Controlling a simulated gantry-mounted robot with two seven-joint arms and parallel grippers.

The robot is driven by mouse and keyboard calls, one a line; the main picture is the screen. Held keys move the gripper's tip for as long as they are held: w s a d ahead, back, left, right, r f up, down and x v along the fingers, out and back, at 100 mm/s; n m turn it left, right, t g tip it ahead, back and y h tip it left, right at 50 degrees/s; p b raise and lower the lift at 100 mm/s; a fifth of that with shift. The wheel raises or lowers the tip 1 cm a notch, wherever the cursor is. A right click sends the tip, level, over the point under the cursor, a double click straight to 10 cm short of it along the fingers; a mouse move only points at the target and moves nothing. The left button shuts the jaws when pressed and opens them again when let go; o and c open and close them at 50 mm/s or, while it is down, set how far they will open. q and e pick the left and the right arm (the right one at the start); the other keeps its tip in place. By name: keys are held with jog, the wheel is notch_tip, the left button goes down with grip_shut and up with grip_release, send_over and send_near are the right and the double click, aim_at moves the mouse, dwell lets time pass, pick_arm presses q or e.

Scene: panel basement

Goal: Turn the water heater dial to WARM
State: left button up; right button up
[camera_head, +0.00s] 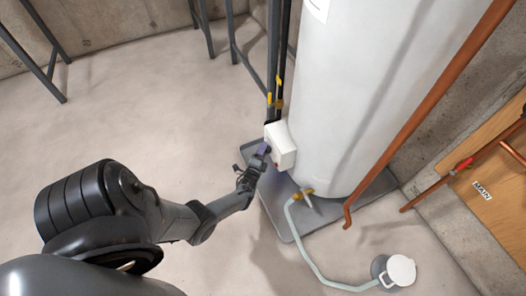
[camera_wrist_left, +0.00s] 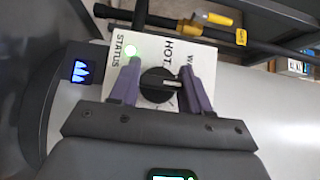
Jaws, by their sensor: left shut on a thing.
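The water heater (camera_head: 345,90) is a tall white tank standing on a grey tray. Its white control box (camera_head: 283,146) sticks out low on the tank's near left side. In the left wrist view the box's face (camera_wrist_left: 196,46) shows a black round dial (camera_wrist_left: 158,85) with a pale pointer mark, a lit green light and the words STATUS and HOT; another word starting with W is partly covered. My left gripper (camera_head: 257,160) is at the box. In the wrist view its purple fingers (camera_wrist_left: 160,88) are shut on the dial, one on either side. My right gripper is out of view.
A copper pipe (camera_head: 430,105) slants down in front of the tank's right side. A drain hose (camera_head: 307,250) runs from a brass valve to a round white floor fitting (camera_head: 400,270). Dark posts and yellow-marked pipes stand behind the box. The floor at left is clear.

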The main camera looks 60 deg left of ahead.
pick_arm(q)
jog(key=shift+r+n+p, duration=0.25)
jog(key=shift+n+p, duration=0.05)
jog(key=shift+p, duration=0.5)
jog(key=n+g+h+p, duration=0.2)
jog(key=p, duration=0.2)
jog(key=shift+r, duration=0.1)
jog(key=shift+n+g+h+p, duration=0.3)
jog(key=shift+n+h+p, duration=0.5)
jog(key=shift+h+p, duration=0.4)
jog(key=shift+f+p, duration=0.2)
jog(key=shift+p, duration=0.1)
jog(key=shift+h, duration=0.3)
jog(key=o, duration=1)
jog(key=shift+f, duration=0.1)
jog(key=shift+c, duration=0.2)
